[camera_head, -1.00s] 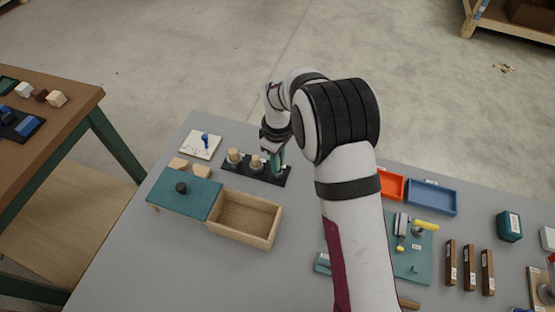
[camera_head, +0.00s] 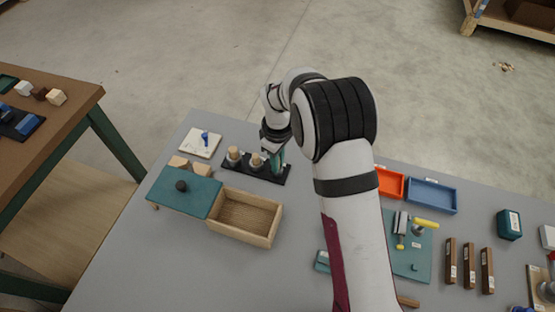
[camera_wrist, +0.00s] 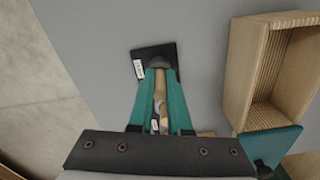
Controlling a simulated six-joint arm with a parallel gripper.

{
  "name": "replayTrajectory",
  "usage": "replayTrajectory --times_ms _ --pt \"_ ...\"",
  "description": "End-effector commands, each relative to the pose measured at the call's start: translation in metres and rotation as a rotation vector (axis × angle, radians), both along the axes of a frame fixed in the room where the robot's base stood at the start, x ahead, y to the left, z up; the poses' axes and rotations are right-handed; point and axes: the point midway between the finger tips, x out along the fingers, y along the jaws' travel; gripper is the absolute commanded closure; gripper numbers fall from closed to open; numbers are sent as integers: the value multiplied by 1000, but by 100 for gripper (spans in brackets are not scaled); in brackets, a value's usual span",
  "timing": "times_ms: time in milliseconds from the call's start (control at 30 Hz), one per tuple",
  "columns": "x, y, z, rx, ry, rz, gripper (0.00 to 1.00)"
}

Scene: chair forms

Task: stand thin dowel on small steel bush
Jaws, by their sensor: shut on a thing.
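My gripper (camera_head: 277,167) is over the right end of a black stand (camera_head: 222,166), its teal fingers pointing down. In the wrist view the fingers (camera_wrist: 162,72) are closed around a narrow pale wooden piece (camera_wrist: 160,84), which looks like the thin dowel. A dark grey round part (camera_wrist: 163,62) shows at the fingertips over the black stand (camera_wrist: 143,54); it may be the small steel bush. I cannot tell whether the dowel touches it. Two wooden pieces on round bases, a left one (camera_head: 234,156) and a middle one (camera_head: 257,161), stand on the stand beside my gripper.
An open wooden box (camera_head: 270,238) and its teal lid (camera_head: 190,203) lie in front of the stand. A white tile (camera_head: 207,148) with a blue item is behind left. Red (camera_head: 390,184) and blue (camera_head: 431,197) trays are right of my arm.

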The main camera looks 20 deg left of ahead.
Motion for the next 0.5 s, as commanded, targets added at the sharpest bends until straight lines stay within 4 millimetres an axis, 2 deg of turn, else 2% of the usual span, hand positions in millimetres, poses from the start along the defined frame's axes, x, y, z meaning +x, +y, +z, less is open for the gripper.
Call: replayTrajectory --times_ms 500 --pt "0 0 10 0 0 1 100"
